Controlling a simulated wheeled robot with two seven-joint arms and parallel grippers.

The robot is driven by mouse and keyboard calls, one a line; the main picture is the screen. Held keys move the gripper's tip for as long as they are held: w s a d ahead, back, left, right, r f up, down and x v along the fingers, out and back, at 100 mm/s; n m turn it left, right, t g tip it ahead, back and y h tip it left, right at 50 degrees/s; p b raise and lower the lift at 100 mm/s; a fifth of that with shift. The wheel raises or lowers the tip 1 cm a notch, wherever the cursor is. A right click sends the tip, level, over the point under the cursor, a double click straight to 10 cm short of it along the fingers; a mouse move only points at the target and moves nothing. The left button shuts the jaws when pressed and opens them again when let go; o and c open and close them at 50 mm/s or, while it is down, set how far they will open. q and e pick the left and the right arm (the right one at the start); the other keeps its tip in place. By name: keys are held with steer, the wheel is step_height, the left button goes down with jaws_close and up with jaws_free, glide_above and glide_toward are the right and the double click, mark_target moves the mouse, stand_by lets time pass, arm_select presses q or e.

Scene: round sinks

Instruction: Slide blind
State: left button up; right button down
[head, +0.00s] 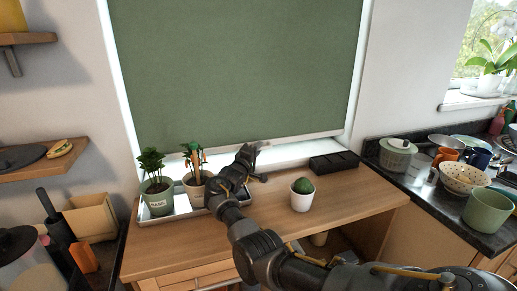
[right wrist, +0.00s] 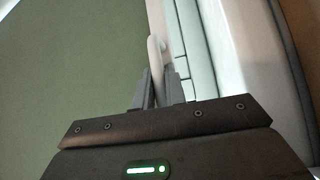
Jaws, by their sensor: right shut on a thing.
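The green blind (head: 235,70) hangs over most of the window, with a pale bottom bar (head: 310,137) a little above the sill. A bright strip shows below it. My right gripper (head: 262,149) reaches up to the bar near its middle. In the right wrist view, my right gripper (right wrist: 158,88) is shut on a thin white pull (right wrist: 153,52) at the blind's lower edge. The green cloth (right wrist: 70,80) fills the left of that view. My left gripper is not in view.
A wooden desk (head: 345,202) stands under the window. On it are a leafy potted plant (head: 157,188), a second potted plant (head: 195,177) by my arm, a small cactus pot (head: 302,198) and a black box (head: 334,162). A dish-filled counter (head: 425,189) is at right.

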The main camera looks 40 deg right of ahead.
steer(key=c, duration=1.7)
jaws_free()
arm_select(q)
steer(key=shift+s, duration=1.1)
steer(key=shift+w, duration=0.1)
arm_select(e)
steer(key=shift+a, duration=0.1)
steer(key=shift+s+a+f, duration=0.15)
steer(key=shift+a, duration=0.15)
steer(key=v, duration=1)
steer(key=shift+b, duration=0.4)
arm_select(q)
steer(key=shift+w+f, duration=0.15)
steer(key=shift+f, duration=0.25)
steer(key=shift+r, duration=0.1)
